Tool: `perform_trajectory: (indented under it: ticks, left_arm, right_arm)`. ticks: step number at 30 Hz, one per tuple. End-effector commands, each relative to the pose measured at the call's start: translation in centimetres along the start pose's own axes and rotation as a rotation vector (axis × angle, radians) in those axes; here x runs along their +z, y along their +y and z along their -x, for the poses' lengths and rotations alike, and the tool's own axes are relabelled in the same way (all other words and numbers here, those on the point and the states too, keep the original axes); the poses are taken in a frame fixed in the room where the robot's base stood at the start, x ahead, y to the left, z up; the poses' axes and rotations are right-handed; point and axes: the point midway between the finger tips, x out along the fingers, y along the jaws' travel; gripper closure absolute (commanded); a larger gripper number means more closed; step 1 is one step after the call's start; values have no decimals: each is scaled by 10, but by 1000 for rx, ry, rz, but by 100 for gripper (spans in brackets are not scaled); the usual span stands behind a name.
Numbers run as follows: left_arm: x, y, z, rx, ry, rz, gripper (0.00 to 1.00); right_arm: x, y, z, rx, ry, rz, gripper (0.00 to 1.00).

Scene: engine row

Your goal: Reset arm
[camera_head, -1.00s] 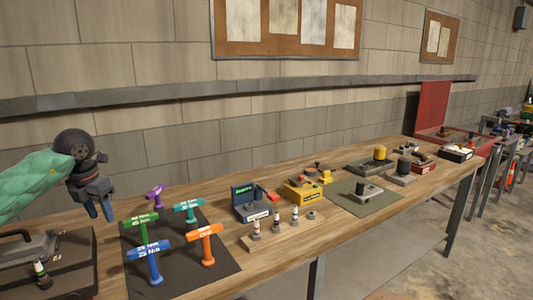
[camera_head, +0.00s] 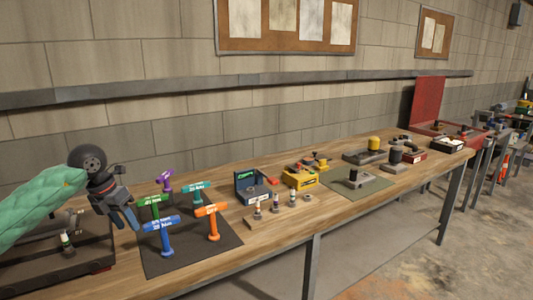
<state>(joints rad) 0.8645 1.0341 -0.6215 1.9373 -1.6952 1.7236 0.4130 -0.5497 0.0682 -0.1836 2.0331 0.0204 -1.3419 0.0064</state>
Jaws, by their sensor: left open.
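My left gripper (camera_head: 125,218) comes in from the left on a green-sleeved arm. Its two blue-grey fingers point down, open and with nothing seen between them. It hangs above the left part of the bench, left of the coloured T-handle tools, and partly covers the dark tray at the left. My right gripper is not in view.
T-handle tools in blue (camera_head: 164,238), orange (camera_head: 213,222), green (camera_head: 152,205), teal (camera_head: 197,193) and purple (camera_head: 166,181) stand on a dark mat (camera_head: 190,260). A dark tray (camera_head: 50,272) lies at the far left. A wooden block with spark plugs (camera_head: 279,216) and a yellow box (camera_head: 301,178) stand farther right on the bench.

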Motion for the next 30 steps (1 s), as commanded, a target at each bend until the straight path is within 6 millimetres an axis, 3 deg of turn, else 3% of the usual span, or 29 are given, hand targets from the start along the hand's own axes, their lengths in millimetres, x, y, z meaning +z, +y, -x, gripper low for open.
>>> perform_trajectory:
  ticks: [8,15,21,25,30]
  left_arm:
    - [15,-62,-51,-259,-84,-39,57]
    - [30,-150,-100,-665,-228,2,57]
    - [42,-206,-119,-1005,-374,150,57]
    - [48,-225,-128,-1199,-469,305,57]
    - [54,-227,-143,-1403,-591,572,57]
  right_arm:
    - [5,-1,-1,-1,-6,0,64]
    - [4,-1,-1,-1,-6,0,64]
    - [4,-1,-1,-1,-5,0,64]
    - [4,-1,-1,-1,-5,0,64]
    - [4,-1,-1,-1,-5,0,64]
